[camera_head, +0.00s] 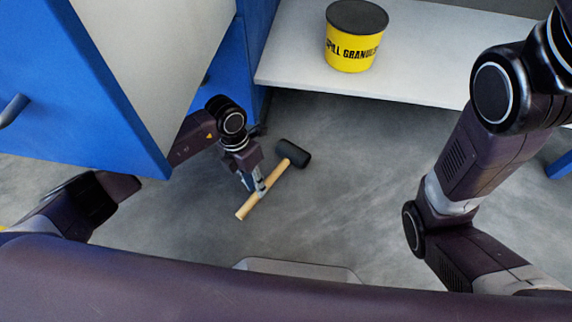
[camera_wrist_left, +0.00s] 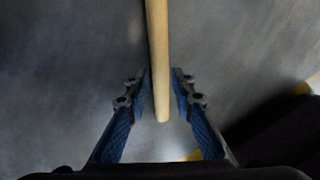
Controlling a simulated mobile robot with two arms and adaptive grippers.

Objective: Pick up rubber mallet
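The rubber mallet has a black head (camera_head: 294,153) and a pale wooden handle (camera_head: 264,194). In the head view it appears at floor level, with its head to the upper right and its handle end to the lower left. My left gripper (camera_head: 259,187) is at the handle, about midway along it. In the left wrist view the handle (camera_wrist_left: 159,60) runs between the two blue-padded fingers of the left gripper (camera_wrist_left: 160,90). Small gaps show on both sides, so the gripper is open around it. My right gripper is out of view; only the right arm shows.
A blue cabinet (camera_head: 60,80) with a grey panel stands at the left, close to my left arm. A white shelf (camera_head: 430,65) at the back holds a yellow bucket with a dark lid (camera_head: 353,42). The grey floor (camera_head: 340,190) right of the mallet is clear.

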